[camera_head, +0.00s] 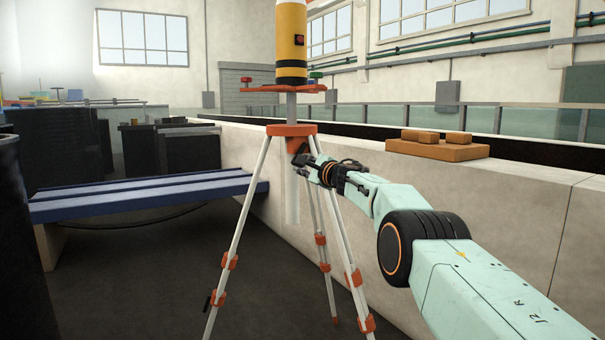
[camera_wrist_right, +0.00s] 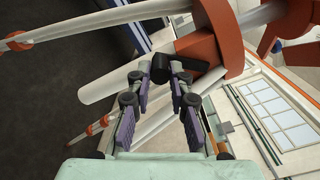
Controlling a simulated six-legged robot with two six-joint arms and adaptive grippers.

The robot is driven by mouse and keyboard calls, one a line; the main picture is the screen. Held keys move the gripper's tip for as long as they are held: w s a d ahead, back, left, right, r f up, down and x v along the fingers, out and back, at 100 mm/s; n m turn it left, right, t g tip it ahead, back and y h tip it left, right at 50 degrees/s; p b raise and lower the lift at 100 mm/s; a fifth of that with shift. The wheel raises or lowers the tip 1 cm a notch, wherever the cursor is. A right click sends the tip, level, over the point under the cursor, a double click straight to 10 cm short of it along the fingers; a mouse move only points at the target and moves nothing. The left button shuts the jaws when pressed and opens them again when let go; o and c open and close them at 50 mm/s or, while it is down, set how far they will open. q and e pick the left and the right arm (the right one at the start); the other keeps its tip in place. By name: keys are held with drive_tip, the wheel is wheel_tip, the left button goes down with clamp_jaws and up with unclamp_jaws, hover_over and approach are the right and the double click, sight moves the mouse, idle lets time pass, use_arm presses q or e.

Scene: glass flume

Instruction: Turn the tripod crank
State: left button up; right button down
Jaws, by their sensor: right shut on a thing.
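The tripod (camera_head: 291,130) stands upright in the middle of the head view, with white legs, an orange head and a yellow and black instrument (camera_head: 291,42) on top. My right gripper (camera_head: 302,162) reaches it from the right, just below the orange head. In the right wrist view my right gripper (camera_wrist_right: 161,72) is shut on a small black part, the crank (camera_wrist_right: 161,68), beside the orange hub and the white column (camera_wrist_right: 115,82). Most of the crank is hidden by the fingers in the head view. My left gripper is in neither view.
A blue bench (camera_head: 140,196) stands behind and left of the tripod. A pale wall (camera_head: 440,185) runs along the right, with brown blocks (camera_head: 437,148) on its ledge.

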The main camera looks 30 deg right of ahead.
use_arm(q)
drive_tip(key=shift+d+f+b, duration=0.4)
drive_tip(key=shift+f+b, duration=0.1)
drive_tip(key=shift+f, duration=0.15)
use_arm(e)
drive_tip(key=shift+d+f+n, duration=0.25)
drive_tip(key=shift+d+n, duration=0.1)
drive_tip(key=shift+n, duration=0.35)
drive_tip(key=c, duration=1.3)
unclamp_jaws()
drive_tip(key=shift+a+r, duration=0.1)
drive_tip(key=shift+o, duration=0.5)
